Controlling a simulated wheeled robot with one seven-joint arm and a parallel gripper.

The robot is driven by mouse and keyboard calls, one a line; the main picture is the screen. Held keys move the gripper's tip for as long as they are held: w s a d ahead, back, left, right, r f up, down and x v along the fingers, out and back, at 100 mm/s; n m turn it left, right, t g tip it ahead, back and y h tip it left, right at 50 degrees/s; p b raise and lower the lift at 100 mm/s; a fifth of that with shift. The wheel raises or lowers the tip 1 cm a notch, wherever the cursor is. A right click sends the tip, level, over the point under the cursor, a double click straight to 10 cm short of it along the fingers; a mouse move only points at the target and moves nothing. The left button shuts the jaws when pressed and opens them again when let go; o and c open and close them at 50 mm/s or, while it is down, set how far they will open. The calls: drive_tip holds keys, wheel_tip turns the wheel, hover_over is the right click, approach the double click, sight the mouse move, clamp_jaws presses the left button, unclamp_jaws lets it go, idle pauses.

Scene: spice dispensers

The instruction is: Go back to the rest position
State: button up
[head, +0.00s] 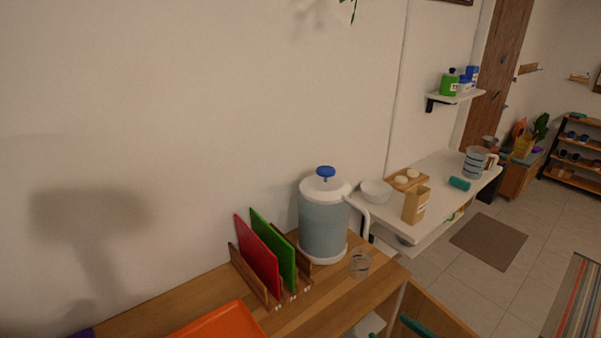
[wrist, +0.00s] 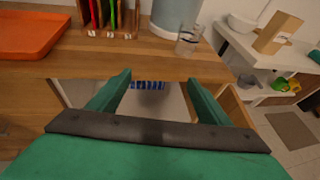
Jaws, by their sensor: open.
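My gripper (wrist: 152,92) shows in the wrist view as two green fingers spread wide apart, with nothing between them. It is in front of the wooden counter (wrist: 62,72) and looks toward the counter's front edge. In the head view only a small green part of it (head: 417,327) shows at the bottom edge. A blue-grey dispenser (head: 325,223) with a white lid and blue knob stands on the counter. A clear glass (head: 360,264) stands beside it, apart from my gripper; it also shows in the wrist view (wrist: 188,40).
A rack with red (head: 257,256) and green (head: 273,248) boards stands left of the dispenser. An orange tray (head: 220,322) lies at the counter's front. A white table (head: 437,190) at right holds a bowl (head: 376,191) and a tan carton (head: 416,206). Tiled floor is open farther right.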

drive_tip(key=s+a+f+n+h, duration=0.4)
drive_tip(key=a+f, duration=0.4)
drive_tip(key=f, duration=0.5)
drive_tip(key=s+a+f+n+h, duration=0.1)
drive_tip(key=s+a+f+n, duration=0.15)
drive_tip(key=s+n, duration=0.2)
drive_tip(key=s+a+f+n+h, duration=0.1)
drive_tip(key=s+a+f+n, duration=0.1)
drive_tip(key=s+a+n, duration=0.3)
drive_tip(key=s+a+r+n+t, duration=0.1)
drive_tip(key=s+a+r+n, duration=0.3)
drive_tip(key=s+r+n, duration=0.3)
drive_tip(key=s+a+r+n+t, duration=0.1)
drive_tip(key=s+a+r+n, duration=0.3)
drive_tip(key=s+r+n, duration=0.3)
drive_tip(key=s+n, duration=0.3)
drive_tip(key=s, duration=0.4)
drive_tip(key=shift+s+a+t, duration=0.15)
drive_tip(key=shift+s+t, duration=0.05)
drive_tip(key=shift+t, duration=0.2)
